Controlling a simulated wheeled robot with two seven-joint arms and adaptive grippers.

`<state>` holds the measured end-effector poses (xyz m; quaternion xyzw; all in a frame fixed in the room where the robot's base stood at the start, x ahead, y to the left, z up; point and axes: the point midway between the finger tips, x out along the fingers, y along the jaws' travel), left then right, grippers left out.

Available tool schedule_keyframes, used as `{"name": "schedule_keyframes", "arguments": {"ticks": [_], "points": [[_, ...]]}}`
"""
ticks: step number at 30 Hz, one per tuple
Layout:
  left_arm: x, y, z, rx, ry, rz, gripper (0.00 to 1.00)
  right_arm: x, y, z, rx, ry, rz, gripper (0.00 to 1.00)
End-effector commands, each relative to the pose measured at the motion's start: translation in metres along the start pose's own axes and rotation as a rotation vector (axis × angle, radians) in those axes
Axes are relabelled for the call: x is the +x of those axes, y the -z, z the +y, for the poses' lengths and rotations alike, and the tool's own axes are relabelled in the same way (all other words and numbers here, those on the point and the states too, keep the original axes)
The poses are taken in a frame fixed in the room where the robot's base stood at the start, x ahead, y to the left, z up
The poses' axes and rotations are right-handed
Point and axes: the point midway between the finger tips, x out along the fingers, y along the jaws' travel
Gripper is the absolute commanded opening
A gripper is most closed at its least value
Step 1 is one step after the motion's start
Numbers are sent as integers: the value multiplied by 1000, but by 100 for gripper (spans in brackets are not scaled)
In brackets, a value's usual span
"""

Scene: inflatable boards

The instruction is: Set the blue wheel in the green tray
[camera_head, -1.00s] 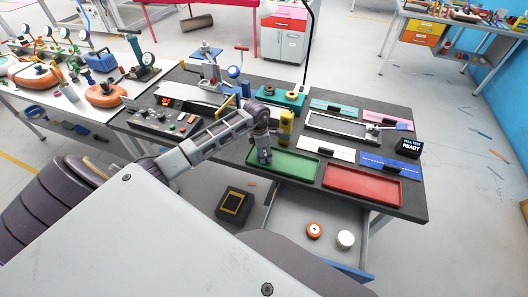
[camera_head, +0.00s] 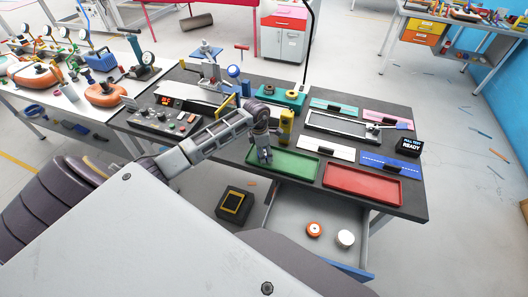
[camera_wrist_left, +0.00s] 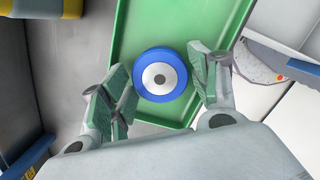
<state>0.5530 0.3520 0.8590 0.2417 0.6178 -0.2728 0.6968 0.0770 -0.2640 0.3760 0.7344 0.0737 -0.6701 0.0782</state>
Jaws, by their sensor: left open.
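The green tray (camera_head: 292,163) lies on the dark workbench, left of the red tray (camera_head: 362,184). My left gripper (camera_head: 264,156) is at the tray's left end, pointing down. In the left wrist view, the blue wheel (camera_wrist_left: 160,75), with a pale hub and dark centre, lies flat on the green tray (camera_wrist_left: 165,28). It sits between the spread fingers of my left gripper (camera_wrist_left: 160,88), which is open with a gap on both sides of the wheel. The head view does not show the wheel; the gripper hides that spot. My right gripper is out of view.
A yellow upright part (camera_head: 286,125) stands close behind the gripper. Coloured boards and a metal frame lie behind the trays. The red tray is empty.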

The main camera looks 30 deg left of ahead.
Motion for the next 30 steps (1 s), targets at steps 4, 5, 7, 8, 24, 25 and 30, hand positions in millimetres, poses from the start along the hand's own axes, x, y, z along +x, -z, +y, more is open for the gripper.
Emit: {"name": "schedule_keyframes", "arguments": {"ticks": [4,5,7,8,24,25,30], "points": [[-10,0,1,0,-3,-1,61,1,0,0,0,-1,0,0],[-12,0,1,0,-3,-1,61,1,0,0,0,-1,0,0],[-19,0,1,0,-3,-1,61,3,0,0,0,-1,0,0],[-23,0,1,1,-3,-1,61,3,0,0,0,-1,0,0],[-95,0,1,1,-3,-1,61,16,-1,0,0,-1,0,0],[-98,0,1,1,-3,-1,61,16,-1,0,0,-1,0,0],[-114,0,0,0,-2,-1,61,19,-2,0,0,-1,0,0]]}}
